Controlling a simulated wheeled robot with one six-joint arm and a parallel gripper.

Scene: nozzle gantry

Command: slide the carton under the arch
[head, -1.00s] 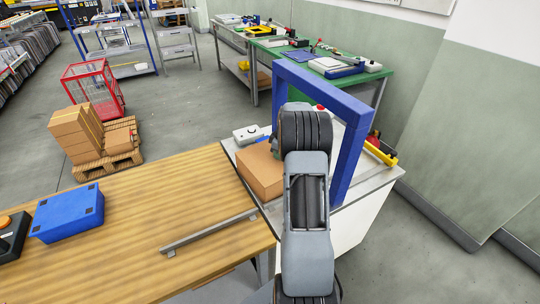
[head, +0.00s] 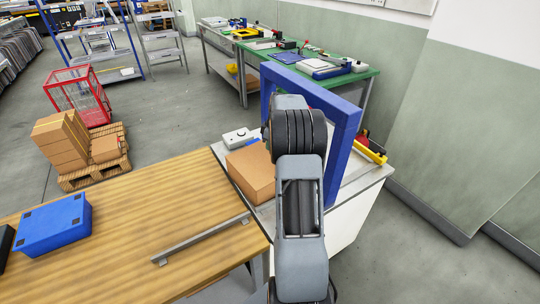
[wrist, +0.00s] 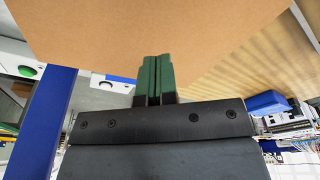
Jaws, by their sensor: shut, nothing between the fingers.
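The cardboard carton (head: 250,172) sits on the grey-white counter (head: 372,180), just left of the blue arch (head: 341,150). Its right part is hidden behind my arm in the head view. In the wrist view the carton (wrist: 150,28) fills the top of the picture as a broad brown face. My gripper (wrist: 154,62) shows there with its green fingers pressed together and nothing between them. The fingertips are at or very close to the carton; I cannot tell whether they touch. A blue arch post (wrist: 42,125) stands at the left of the wrist view.
A wooden table (head: 130,235) adjoins the counter, with a metal rail (head: 200,240) and a blue box (head: 54,224) on it. A white control box (head: 237,138) stands behind the carton.

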